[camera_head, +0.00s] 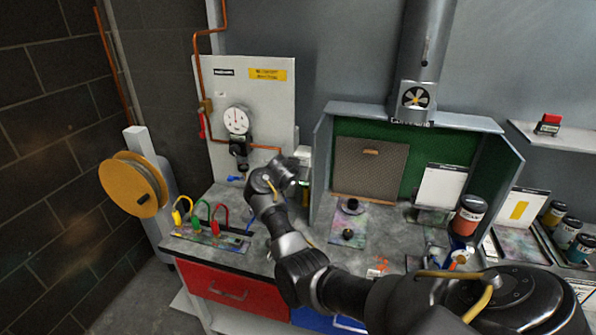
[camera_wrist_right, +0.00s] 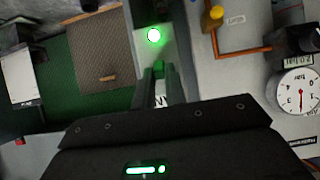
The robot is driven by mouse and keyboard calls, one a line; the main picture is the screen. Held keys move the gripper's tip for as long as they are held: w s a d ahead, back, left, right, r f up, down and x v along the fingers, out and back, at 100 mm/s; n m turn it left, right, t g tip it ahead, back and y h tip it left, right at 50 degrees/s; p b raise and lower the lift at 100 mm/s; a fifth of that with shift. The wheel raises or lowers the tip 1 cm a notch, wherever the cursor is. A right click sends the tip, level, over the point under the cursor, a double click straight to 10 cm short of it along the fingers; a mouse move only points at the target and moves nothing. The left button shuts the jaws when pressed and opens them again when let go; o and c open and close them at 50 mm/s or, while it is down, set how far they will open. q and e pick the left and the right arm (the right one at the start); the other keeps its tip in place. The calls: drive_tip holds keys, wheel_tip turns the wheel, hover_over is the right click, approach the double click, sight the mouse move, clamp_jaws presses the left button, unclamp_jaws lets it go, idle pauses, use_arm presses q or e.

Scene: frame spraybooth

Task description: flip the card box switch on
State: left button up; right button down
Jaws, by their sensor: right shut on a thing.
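The card box (camera_head: 304,154) is a narrow pale box between the gauge panel and the spray booth, partly hidden behind my right arm in the head view. In the wrist view its pale face (camera_wrist_right: 177,42) carries a round lamp (camera_wrist_right: 153,35) glowing bright green. My right gripper (camera_wrist_right: 160,76) points at this face just beside the lamp. Its fingers are close together on a small green-tinted piece, apparently the switch (camera_wrist_right: 158,67); the fingers hide most of it, so its position is unclear. In the head view the right gripper (camera_head: 292,170) is mostly hidden behind its wrist. My left gripper is out of view.
The gauge (camera_head: 237,121) and copper pipe are left of the card box. The green-lined booth (camera_head: 420,150) stands right, holding a brown mesh filter (camera_head: 370,168). Coloured clips (camera_head: 200,218) stand on the bench left of my arm. Jars (camera_head: 468,215) stand at right.

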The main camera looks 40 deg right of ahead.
drive_tip(key=shift+y, duration=0.3)
drive_tip(key=c, duration=1.4)
unclamp_jaws()
drive_tip(key=shift+w, duration=0.1)
drive_tip(key=shift+c, duration=0.2)
drive_tip(key=shift+r, duration=0.1)
drive_tip(key=v, duration=1)
drive_tip(key=shift+a+r, duration=0.2)
drive_tip(key=shift+a, duration=0.1)
drive_tip(key=shift+f, duration=0.1)
